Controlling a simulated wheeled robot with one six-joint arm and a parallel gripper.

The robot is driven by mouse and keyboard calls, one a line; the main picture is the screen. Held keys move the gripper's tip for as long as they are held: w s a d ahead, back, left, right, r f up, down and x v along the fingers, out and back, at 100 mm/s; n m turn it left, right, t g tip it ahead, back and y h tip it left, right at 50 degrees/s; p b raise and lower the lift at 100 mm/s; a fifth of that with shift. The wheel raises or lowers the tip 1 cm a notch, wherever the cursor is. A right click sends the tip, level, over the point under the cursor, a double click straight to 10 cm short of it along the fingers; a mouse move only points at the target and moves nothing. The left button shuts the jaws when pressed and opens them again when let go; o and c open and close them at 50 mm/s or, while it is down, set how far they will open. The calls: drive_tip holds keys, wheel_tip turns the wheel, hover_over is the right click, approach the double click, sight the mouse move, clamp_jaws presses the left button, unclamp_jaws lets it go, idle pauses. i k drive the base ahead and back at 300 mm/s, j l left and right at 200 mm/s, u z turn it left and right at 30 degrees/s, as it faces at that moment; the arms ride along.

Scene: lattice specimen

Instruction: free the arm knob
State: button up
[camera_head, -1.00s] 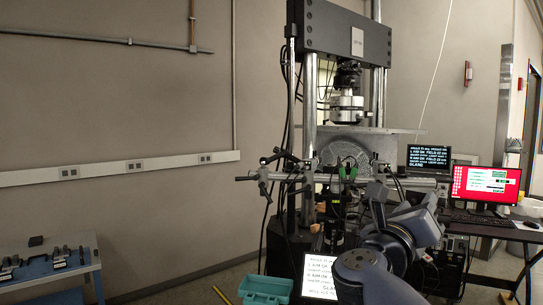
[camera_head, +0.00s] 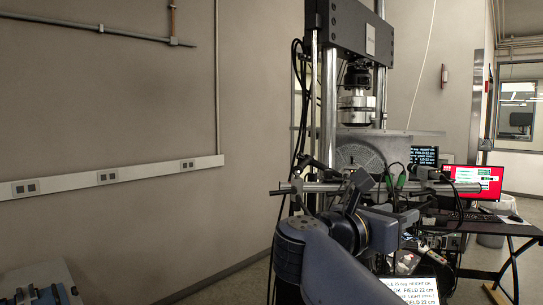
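A horizontal metal rail (camera_head: 318,187) runs in front of the test frame, with dark clamps and thin arms on it. One dark clamped arm (camera_head: 314,163) rises at the rail's left part. The arm knob cannot be told apart from the other small dark parts at this size. My arm comes up from the bottom, and its wrist is in front of the rail's middle. A dark part at my arm's end (camera_head: 355,190) overlaps the rail; its fingers cannot be made out. Whether it touches a knob cannot be seen.
The tall load frame (camera_head: 349,27) stands behind the rail, with a round grille (camera_head: 360,159) below its grip. Cables hang beside it. A desk with a red-screened monitor (camera_head: 477,182) is at right. A lit text screen (camera_head: 412,290) is low in front. The left floor is mostly clear.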

sight(300, 156)
drive_tip(key=i+j, duration=0.45)
drive_tip(key=i+j+z, duration=0.15)
drive_tip(key=i+j, duration=0.3)
drive_tip(key=j, duration=0.15)
drive_tip(key=i+j, duration=0.4)
drive_tip(key=j, duration=0.15)
drive_tip(key=i+j+z, duration=0.1)
drive_tip(key=i, duration=0.7)
